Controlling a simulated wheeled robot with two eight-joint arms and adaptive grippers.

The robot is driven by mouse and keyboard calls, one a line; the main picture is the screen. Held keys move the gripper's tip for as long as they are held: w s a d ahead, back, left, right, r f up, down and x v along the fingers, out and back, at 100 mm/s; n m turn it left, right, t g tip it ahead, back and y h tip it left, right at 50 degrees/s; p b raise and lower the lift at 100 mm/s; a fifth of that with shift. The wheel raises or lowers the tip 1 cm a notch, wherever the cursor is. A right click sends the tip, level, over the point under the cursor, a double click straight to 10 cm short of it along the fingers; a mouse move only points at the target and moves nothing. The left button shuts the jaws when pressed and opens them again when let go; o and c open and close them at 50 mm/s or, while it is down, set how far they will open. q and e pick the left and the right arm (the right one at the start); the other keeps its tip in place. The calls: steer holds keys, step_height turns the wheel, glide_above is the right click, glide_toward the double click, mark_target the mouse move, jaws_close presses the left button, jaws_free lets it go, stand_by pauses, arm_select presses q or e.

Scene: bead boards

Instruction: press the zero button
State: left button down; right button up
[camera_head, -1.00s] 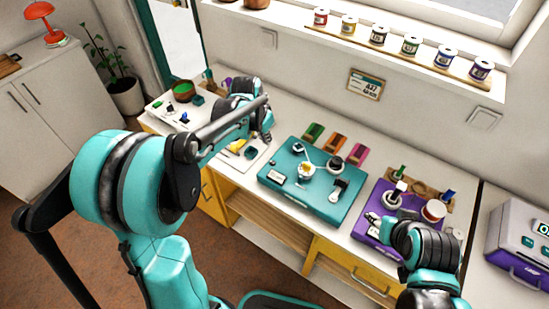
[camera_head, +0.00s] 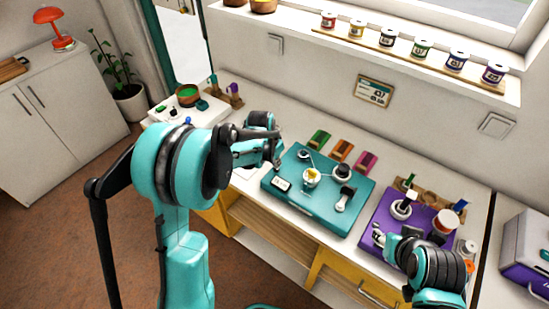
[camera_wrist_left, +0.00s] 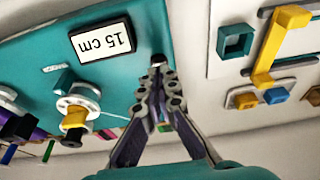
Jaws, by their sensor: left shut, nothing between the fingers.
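The teal board (camera_head: 325,212) lies on the bench and carries a small white display (camera_head: 282,185). In the left wrist view the display (camera_wrist_left: 101,42) reads "15 cm", upside down. A small dark button (camera_wrist_left: 157,59) sits beside the display near the board's edge; no zero marking is readable on it. My left gripper (camera_head: 277,164) is at the teal board's left edge. In the left wrist view its closed, empty fingertips (camera_wrist_left: 160,80) are right by the dark button; whether they touch is unclear. My right gripper (camera_head: 378,236) is by the purple board, its finger gap unclear.
The teal board also carries a spool with a yellow part (camera_head: 312,176) and dark knobs. The purple board (camera_head: 379,216) with spools and pegs lies to the right. A white board with a yellow bar (camera_wrist_left: 270,50) lies beside the teal one. Coloured blocks (camera_head: 342,150) stand behind.

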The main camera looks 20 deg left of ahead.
arm_select(q)
steer(key=shift+f, duration=0.6)
